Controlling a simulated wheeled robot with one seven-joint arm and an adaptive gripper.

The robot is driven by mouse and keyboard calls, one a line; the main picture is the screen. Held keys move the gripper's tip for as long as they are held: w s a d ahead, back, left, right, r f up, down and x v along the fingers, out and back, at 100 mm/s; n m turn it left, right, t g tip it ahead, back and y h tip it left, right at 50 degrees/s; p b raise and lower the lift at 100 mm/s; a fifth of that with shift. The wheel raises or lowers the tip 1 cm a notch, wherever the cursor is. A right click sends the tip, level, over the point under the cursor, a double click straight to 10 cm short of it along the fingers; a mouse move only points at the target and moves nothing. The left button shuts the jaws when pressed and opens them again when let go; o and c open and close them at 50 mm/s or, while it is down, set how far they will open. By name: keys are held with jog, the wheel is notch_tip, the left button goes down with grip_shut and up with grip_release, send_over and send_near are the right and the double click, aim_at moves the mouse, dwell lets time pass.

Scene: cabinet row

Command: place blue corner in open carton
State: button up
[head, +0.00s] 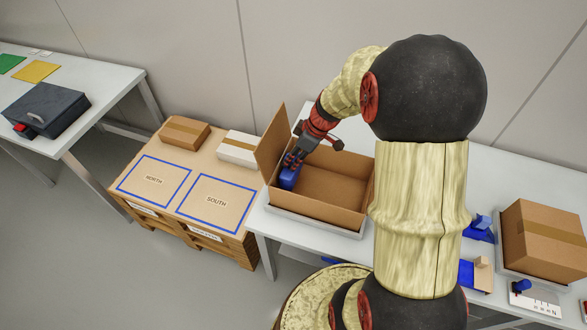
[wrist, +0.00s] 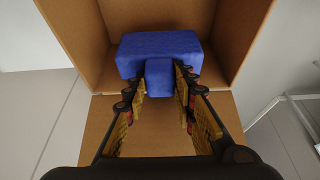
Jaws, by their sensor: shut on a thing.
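The blue corner (wrist: 160,50) is a blue block with a narrower part between my fingers. My gripper (wrist: 162,85) is shut on that narrower part. In the head view the blue corner (head: 289,177) hangs from my gripper (head: 293,160) at the left inner side of the open carton (head: 335,187). The carton is brown, with one flap standing up at its left. In the wrist view the carton's walls (wrist: 90,35) surround the blue corner. I cannot tell whether the blue corner touches the carton floor.
A closed brown carton (head: 545,235) stands on the table at right, near blue parts (head: 481,228). At left, a wooden pallet top (head: 150,207) holds a brown box (head: 185,133) and a white box (head: 238,148). A dark case (head: 46,110) lies on the far-left table.

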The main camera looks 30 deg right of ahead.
jog(key=shift+f+b, duration=0.6)
jog(key=shift+f, duration=1.9)
jog(key=shift+f, duration=0.15)
jog(key=o, duration=1)
jog(key=shift+r, duration=0.2)
jog(key=p+v, duration=0.3)
jog(key=v, duration=0.9)
jog(key=s+a+r+m+h, duration=0.1)
jog(key=s+a+r+m, duration=0.3)
jog(key=a+r, duration=0.65)
jog(key=shift+s+a+r+m+t+h, duration=0.5)
jog(key=shift+s+a+r, duration=0.6)
jog(key=shift+s, duration=1)
jog(key=shift+s+a+r+m+t+h, duration=0.1)
jog(key=shift+s+a+r+m+t, duration=0.15)
jog(key=shift+s+a+r+m, duration=1.25)
jog(key=shift+s+a+r+n+t+h, duration=0.3)
jog(key=shift+s+a+r, duration=0.4)
jog(key=shift+s, duration=2)
